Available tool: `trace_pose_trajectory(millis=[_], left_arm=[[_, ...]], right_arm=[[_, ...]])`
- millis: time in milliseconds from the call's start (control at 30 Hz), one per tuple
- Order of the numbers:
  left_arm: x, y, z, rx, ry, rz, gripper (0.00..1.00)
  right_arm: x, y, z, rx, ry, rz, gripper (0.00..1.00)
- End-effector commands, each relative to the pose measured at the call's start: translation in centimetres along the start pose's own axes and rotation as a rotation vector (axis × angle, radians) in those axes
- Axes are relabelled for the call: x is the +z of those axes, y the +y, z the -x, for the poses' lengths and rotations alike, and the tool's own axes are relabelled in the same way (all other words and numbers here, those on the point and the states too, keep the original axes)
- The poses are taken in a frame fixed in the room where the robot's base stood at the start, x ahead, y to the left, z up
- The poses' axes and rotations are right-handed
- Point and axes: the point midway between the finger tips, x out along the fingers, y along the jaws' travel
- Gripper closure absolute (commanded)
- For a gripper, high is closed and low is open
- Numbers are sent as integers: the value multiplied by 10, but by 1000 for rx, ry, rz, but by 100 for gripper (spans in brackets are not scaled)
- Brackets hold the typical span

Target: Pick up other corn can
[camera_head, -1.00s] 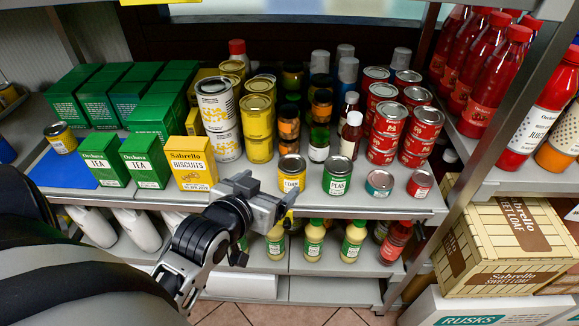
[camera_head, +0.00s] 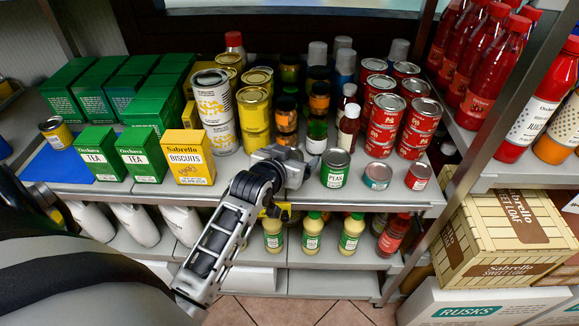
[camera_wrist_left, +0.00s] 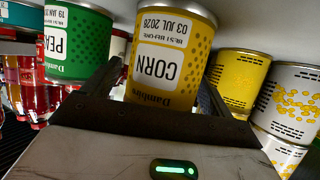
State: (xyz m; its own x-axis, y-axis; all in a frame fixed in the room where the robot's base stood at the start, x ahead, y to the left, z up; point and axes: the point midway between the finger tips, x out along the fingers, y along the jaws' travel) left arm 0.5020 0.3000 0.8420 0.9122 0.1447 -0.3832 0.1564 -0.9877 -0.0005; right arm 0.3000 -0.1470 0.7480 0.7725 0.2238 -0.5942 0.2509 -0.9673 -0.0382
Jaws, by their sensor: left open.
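A yellow corn can (camera_wrist_left: 165,55) stands between the two spread fingers of my left gripper (camera_wrist_left: 155,105) in the left wrist view, its label appearing upside down. I see no clear grip on it. In the head view my left gripper (camera_head: 287,168) is at the shelf's front edge, left of the peas can, and hides the corn can. Another yellow can (camera_head: 56,132) stands at the far left by the blue mat (camera_head: 62,168); its label is too small to read. My right gripper is not in view.
The green peas can (camera_head: 335,168) stands just right of my left gripper; it also shows in the left wrist view (camera_wrist_left: 77,42). Small cans (camera_head: 377,176) stand further right. A biscuits box (camera_head: 189,158) and tea boxes stand left. Taller yellow cans (camera_head: 254,115) stand behind.

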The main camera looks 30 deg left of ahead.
Motion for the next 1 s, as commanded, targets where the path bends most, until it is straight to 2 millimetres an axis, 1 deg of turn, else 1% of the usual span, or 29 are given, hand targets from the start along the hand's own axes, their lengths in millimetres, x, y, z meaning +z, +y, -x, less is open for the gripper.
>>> trace_pose_trajectory(millis=[200, 233, 267, 300, 367, 400, 433, 767, 867, 967, 1000], left_arm=[[0, 0, -1, 0, 0, 0, 15], [0, 0, -1, 0, 0, 0, 20], [0, 0, -1, 0, 0, 0, 28], [0, 0, -1, 0, 0, 0, 40], [0, 0, -1, 0, 0, 0, 56], [0, 0, -1, 0, 0, 0, 67], [0, 0, -1, 0, 0, 0, 70], [-4, 0, 0, 0, 4, 0, 70], [-11, 0, 3, 0, 6, 0, 70], [-26, 0, 9, 0, 9, 1, 70], [-35, 0, 12, 0, 10, 1, 70]], right_arm=[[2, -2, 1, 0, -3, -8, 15], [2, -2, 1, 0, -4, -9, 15], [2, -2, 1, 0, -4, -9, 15], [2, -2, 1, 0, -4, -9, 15], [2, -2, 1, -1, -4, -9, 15], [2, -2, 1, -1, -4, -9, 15], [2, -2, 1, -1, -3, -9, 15], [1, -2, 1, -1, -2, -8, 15], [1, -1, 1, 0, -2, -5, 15], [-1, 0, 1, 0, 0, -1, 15], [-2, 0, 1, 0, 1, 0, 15]])
